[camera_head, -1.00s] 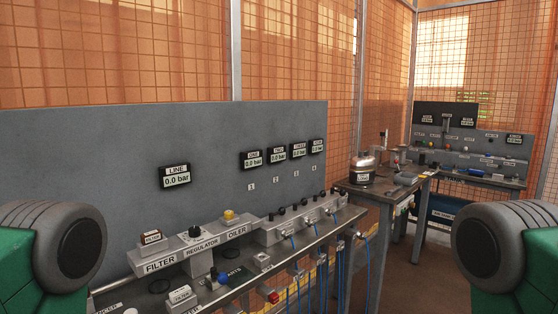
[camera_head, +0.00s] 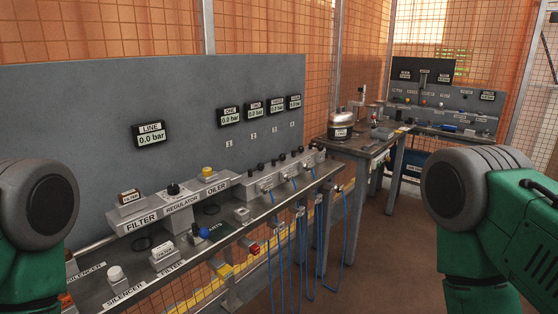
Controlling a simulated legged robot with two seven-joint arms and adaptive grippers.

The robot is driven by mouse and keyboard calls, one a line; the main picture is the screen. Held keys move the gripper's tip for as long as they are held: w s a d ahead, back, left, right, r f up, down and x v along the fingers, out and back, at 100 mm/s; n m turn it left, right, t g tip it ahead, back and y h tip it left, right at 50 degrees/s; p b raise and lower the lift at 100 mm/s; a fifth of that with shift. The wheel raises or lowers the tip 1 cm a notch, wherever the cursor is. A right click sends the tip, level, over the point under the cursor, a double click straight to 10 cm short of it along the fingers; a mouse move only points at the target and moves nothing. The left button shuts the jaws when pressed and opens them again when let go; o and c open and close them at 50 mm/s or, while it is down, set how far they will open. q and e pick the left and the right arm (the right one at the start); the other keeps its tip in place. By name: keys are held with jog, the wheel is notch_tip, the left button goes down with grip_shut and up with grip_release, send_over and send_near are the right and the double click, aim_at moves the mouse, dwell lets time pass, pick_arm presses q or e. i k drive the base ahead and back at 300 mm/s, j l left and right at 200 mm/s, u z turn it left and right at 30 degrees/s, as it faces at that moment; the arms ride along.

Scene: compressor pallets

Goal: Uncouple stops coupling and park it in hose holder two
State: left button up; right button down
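A long bench (camera_head: 185,250) with a grey back panel (camera_head: 90,105) stands ahead and to the left. Blue hoses (camera_head: 320,235) hang from the manifold block (camera_head: 285,172) at its right part and drop below the bench edge. Several hose holders seem to sit along the front edge near the hoses, but their labels are too small to read. I cannot tell which coupling is the stops one. My green arms with dark grey round joints show at the left and right edges. Neither gripper is in view.
The filter (camera_head: 140,222), regulator (camera_head: 182,205) and oiler (camera_head: 215,185) stand on the bench. A side table (camera_head: 355,147) with a metal pot (camera_head: 340,123) stands beyond. A second bench (camera_head: 455,132) is at the back right. The floor (camera_head: 385,255) between is clear.

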aim_at(288, 178)
jog(key=i+l+u, duration=0.2)
jog(key=i+l, duration=0.15)
jog(key=i+l+u, duration=0.2)
jog(key=i+l, duration=0.25)
jog(key=i+l+u, duration=0.25)
jog(key=i+l, duration=0.2)
jog(key=i+l+u, duration=0.2)
jog(key=l, duration=0.4)
jog(key=i, duration=0.1)
